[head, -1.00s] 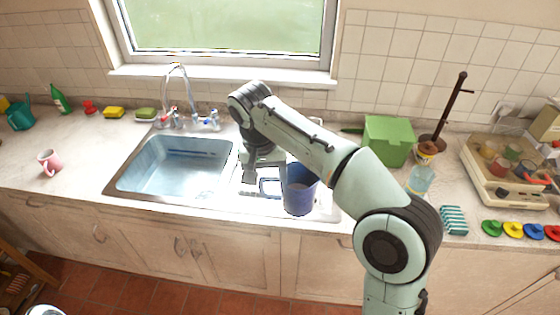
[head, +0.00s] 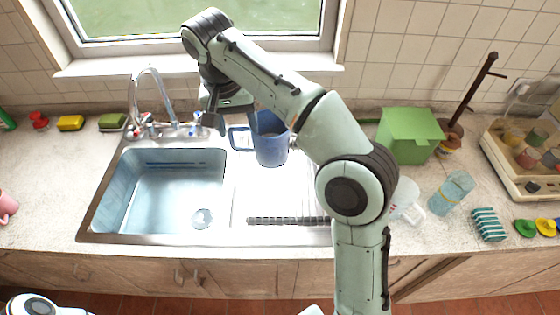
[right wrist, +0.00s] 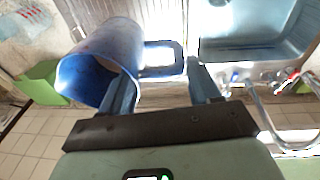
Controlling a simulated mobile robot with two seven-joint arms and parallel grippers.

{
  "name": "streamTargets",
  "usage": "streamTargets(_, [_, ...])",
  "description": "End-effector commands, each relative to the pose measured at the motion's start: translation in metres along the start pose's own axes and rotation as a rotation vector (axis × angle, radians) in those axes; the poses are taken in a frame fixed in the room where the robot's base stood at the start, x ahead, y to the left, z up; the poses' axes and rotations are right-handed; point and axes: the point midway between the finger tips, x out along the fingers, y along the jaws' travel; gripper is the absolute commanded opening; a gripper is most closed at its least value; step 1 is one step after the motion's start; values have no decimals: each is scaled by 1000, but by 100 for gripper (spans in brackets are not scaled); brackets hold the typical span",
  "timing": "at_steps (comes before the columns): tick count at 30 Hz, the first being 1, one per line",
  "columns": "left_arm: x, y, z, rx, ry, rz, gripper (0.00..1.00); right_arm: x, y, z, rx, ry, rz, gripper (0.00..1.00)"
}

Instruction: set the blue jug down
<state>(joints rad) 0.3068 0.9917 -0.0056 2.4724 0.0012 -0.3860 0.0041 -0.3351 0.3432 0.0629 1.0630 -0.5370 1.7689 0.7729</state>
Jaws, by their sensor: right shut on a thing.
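The blue jug (head: 271,146) is roughly upright over the back part of the drainboard (head: 275,192), right of the sink basin. I cannot tell whether its base touches the surface. My right gripper (head: 222,118) is shut on the jug at its handle side, on the left of the jug. In the right wrist view the jug (right wrist: 100,62) lies to the left, with its open mouth towards me and its handle between the fingers (right wrist: 162,88). My left gripper is not in view.
The sink basin (head: 165,190) and tap (head: 150,105) are left of the jug. A green box (head: 408,135), a clear glass (head: 453,190) and a striped sponge (head: 488,224) are to the right. The drainboard's front part is clear.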

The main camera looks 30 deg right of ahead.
Motion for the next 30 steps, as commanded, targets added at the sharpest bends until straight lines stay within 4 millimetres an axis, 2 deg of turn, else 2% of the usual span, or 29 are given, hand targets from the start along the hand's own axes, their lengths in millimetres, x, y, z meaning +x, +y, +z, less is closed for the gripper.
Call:
streamTargets(4, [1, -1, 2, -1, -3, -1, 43, 5, 0, 1, 0, 0, 0, 0])
streamTargets(8, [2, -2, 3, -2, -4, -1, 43, 25, 0, 4, 0, -3, 3, 0])
streamTargets(15, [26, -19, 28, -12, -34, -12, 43, 92, -6, 14, 0, -7, 5, 0])
streamTargets(21, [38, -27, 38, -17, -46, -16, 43, 136, -11, 19, 1, -5, 3, 0])
streamTargets(24, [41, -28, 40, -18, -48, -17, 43, 148, -12, 20, 0, -2, 1, 0])
streamTargets(30, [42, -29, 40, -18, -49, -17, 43, 159, -14, 21, 0, 1, 0, 0])
